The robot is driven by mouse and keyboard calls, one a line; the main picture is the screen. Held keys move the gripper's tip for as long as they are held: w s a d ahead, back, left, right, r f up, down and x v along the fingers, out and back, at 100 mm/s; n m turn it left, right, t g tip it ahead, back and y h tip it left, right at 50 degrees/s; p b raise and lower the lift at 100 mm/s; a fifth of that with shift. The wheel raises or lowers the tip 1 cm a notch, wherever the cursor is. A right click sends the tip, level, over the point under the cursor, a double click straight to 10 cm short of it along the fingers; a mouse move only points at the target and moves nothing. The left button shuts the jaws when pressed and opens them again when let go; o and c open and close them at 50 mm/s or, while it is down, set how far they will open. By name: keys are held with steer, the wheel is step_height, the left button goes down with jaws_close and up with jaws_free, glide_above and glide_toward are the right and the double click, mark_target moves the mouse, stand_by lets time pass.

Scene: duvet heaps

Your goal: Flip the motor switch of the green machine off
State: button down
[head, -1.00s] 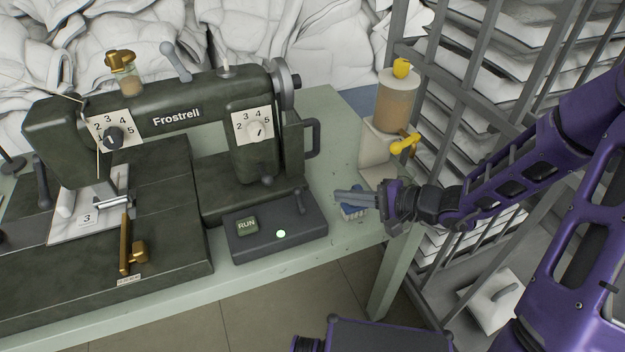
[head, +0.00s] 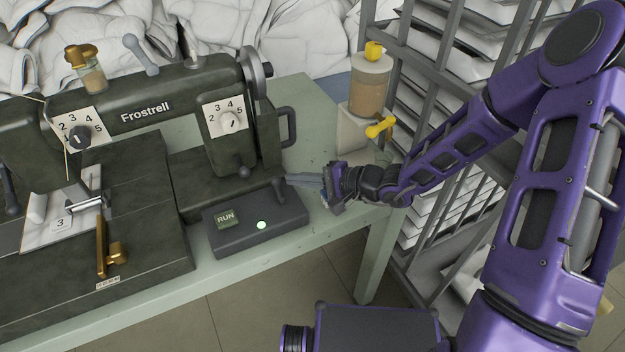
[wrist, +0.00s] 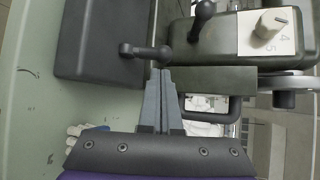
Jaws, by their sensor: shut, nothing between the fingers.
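The green machine (head: 150,100), a dark green sewing machine marked Frostrell, stands on the pale green table. At its right front is a dark switch box (head: 250,232) with a RUN plate (head: 226,217), a lit green lamp (head: 262,225) and a small lever (head: 280,190) at its right end. The lever also shows in the wrist view (wrist: 147,52). My gripper (head: 290,180) is shut and empty, its fingertips at the lever's right side. In the wrist view the fingertips (wrist: 160,72) lie just below the lever; I cannot tell whether they touch it.
A tan dispenser with a yellow tap (head: 370,90) stands at the table's back right, near my forearm. A grey rack (head: 440,60) of folded white stacks stands on the right. White duvet heaps (head: 300,35) lie behind. A blue-and-white brush-like item (wrist: 75,132) lies on the table.

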steer(key=shift+x, duration=1.65)
steer(key=shift+d+b, duration=0.15)
steer(key=shift+b, duration=0.2)
steer(key=shift+s, duration=0.1)
